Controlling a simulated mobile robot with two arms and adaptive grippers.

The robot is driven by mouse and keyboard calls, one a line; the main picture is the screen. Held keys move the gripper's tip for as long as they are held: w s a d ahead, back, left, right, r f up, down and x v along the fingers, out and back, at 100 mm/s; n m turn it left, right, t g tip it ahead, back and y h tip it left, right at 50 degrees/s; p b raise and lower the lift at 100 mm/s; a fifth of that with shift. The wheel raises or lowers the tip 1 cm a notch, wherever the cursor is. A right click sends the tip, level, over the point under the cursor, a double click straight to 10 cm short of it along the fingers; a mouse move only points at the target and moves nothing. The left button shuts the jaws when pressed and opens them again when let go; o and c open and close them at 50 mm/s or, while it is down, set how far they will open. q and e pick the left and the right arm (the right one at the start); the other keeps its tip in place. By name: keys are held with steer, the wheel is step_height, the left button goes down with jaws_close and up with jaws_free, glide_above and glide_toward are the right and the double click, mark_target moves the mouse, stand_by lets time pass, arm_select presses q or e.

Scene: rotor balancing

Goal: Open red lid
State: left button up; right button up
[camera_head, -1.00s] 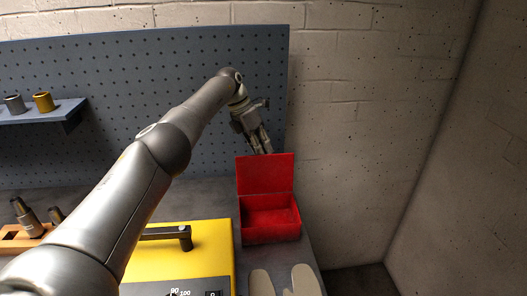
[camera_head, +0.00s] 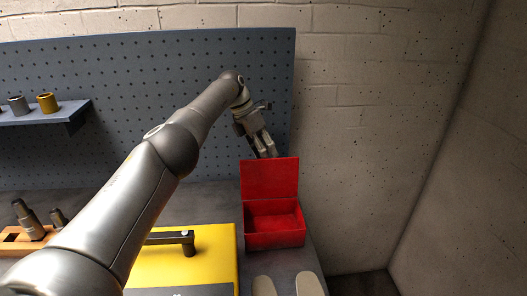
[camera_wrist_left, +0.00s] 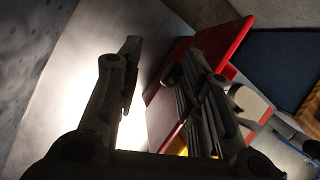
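The red box (camera_head: 274,240) stands at the right end of the bench with its inside exposed. Its red lid (camera_head: 270,178) stands up, roughly upright, at the back edge. My left gripper (camera_head: 265,153) is just behind the lid's top edge, and the lid partly hides its fingertips. In the left wrist view its fingers (camera_wrist_left: 165,75) are spread with a gap between them, and the right finger overlaps the red lid and box (camera_wrist_left: 238,48). I cannot tell whether a finger touches the lid. My right gripper is not in view.
A yellow case (camera_head: 207,262) with a black handle (camera_head: 188,243) is left of the box. Two pale rounded items (camera_head: 308,285) lie in front of it. A pegboard (camera_head: 270,85) with a shelf (camera_head: 75,112) stands behind. A wooden holder (camera_head: 15,243) is far left.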

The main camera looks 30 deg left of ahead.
mark_target(264, 163)
arm_select(q)
steer(key=shift+g, duration=0.5)
steer(key=f, duration=0.2)
steer(key=s+f, duration=0.1)
steer(key=f, duration=0.1)
steer(key=shift+a, duration=0.1)
steer(key=shift+o, duration=0.3)
steer(key=shift+s+r, duration=0.1)
steer(key=shift+o, duration=1)
steer(key=shift+d, duration=0.25)
steer(key=o, duration=0.5)
steer(key=shift+w, duration=0.2)
steer(key=shift+a+r, duration=0.1)
steer(key=shift+r, duration=0.25)
steer(key=r, duration=0.1)
steer(key=a+r, duration=0.1)
steer(key=r, duration=0.1)
steer(key=shift+w+a+r, duration=0.15)
steer(key=shift+w+r, duration=0.2)
steer(key=shift+w, duration=0.05)
steer(key=c, duration=0.7)
steer(key=v, duration=0.5)
steer(key=s+v, duration=0.1)
steer(key=v, duration=0.1)
steer(key=shift+s+r, duration=0.15)
steer(key=shift+r, duration=0.1)
steer(key=shift+c, duration=0.3)
steer(key=shift+a+r, duration=0.15)
steer(key=shift+r, duration=0.5)
